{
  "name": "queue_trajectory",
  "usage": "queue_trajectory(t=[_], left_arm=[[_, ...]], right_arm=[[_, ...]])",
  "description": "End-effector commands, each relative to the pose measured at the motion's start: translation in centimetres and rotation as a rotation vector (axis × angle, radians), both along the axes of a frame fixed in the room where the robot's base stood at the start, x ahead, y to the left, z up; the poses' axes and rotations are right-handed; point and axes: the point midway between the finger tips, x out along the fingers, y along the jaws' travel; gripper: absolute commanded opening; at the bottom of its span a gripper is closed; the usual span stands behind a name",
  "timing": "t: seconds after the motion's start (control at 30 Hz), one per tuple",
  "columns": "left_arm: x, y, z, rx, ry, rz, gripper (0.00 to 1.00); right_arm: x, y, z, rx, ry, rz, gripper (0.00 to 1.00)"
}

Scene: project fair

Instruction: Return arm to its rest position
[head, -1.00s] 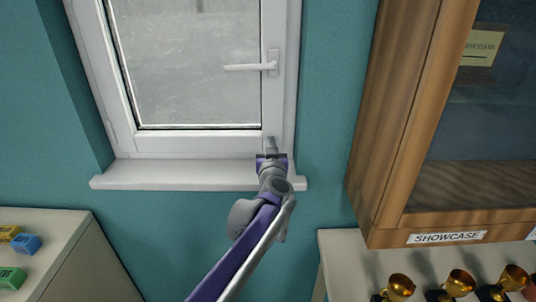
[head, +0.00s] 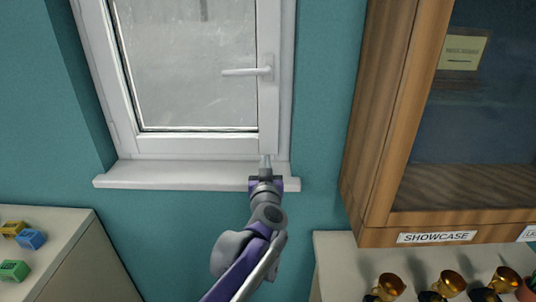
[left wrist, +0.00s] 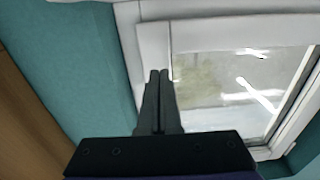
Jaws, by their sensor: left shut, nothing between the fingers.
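My left arm reaches up from the bottom middle of the head view. Its gripper (head: 265,160) is in front of the window's lower right frame, just above the sill. The left wrist view shows its two fingers (left wrist: 159,75) together, with nothing between them. The white window (head: 195,75) has its handle (head: 248,71) pointing level to the left. I cannot tell whether the fingers touch the frame. My right gripper is not in view.
The white sill (head: 180,176) is below the window. A wooden showcase (head: 395,120) stands at the right, above a pale surface with several gold cups (head: 450,283). A pale cabinet (head: 75,250) at the lower left bears small coloured blocks (head: 31,239). Teal wall lies between.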

Motion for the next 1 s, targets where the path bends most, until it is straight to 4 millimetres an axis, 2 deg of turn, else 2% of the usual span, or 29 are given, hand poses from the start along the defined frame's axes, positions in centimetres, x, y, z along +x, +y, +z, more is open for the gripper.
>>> queue_trajectory(t=[0.03,0.13,0.37,0.47,0.57,0.67,0.77,0.9,1.0], left_arm=[[-1.2,-0.1,0.0,-0.002,0.000,-0.002,0.00],[-2.9,-0.1,0.0,0.000,0.000,-0.002,0.00],[-5.0,0.0,0.1,-0.001,0.001,-0.012,0.00],[-6.3,0.4,0.6,-0.003,0.009,-0.074,0.00],[-9.1,0.9,0.4,0.000,0.063,-0.194,0.00],[-13.8,2.2,-2.1,0.009,0.211,-0.314,0.00],[-19.4,4.5,-6.5,0.016,0.432,-0.360,0.00],[-26.8,8.8,-12.5,0.016,0.728,-0.293,0.00],[-31.3,11.9,-15.7,0.009,0.893,-0.202,0.00]], right_arm=[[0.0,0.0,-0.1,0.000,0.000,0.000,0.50],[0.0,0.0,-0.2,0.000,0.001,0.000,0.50],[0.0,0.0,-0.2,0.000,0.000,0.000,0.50],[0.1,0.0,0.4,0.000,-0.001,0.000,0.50],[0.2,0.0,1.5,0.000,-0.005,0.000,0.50],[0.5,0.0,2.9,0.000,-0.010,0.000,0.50],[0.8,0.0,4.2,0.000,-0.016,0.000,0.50],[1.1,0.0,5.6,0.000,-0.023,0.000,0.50],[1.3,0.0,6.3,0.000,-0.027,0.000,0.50]])
